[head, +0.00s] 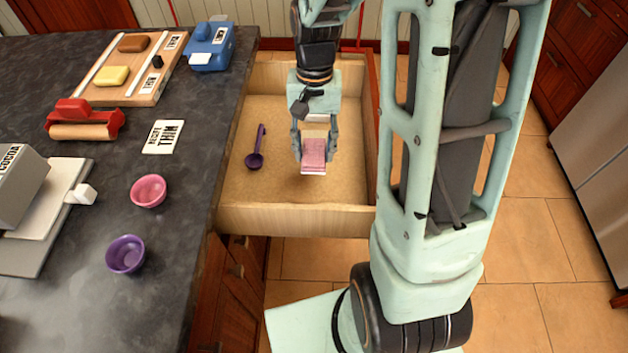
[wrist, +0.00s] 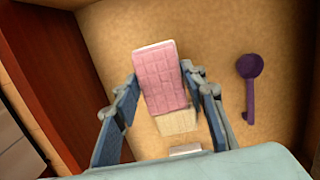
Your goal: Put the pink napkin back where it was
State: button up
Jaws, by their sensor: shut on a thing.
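The pink napkin (head: 314,152) is a folded pink block with a checked surface and a pale edge. My gripper (head: 314,150) is shut on it, with one finger on each side, inside the outline of the open drawer (head: 295,221). In the wrist view the pink napkin (wrist: 161,78) sits between the fingertips of my gripper (wrist: 160,88), with a pale block (wrist: 177,123) nearer the palm. I cannot tell whether the napkin touches the drawer floor.
A purple scoop (head: 255,158) lies in the drawer, left of the napkin; it also shows in the wrist view (wrist: 249,68). The dark counter (head: 190,140) left of the drawer holds a pink bowl (head: 149,191), a purple bowl (head: 126,254) and a rolling pin (head: 84,131).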

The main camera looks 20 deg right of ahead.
aim_at(314, 148)
notch_tip(314, 148, down, 8)
jog(key=shift+f+b, duration=0.15)
jog(key=shift+b, duration=0.4)
jog(key=shift+f, duration=0.1)
jog(key=o, duration=1.1)
jog(key=r, duration=0.4)
jog(key=w+r+p, duration=0.1)
jog(key=r, duration=0.3)
jog(key=r+p, duration=0.1)
jog(key=r, duration=0.3)
jog(key=shift+w+d+r, duration=0.1)
jog(key=shift+w+d, duration=0.1)
jog(key=shift+w, duration=0.1)
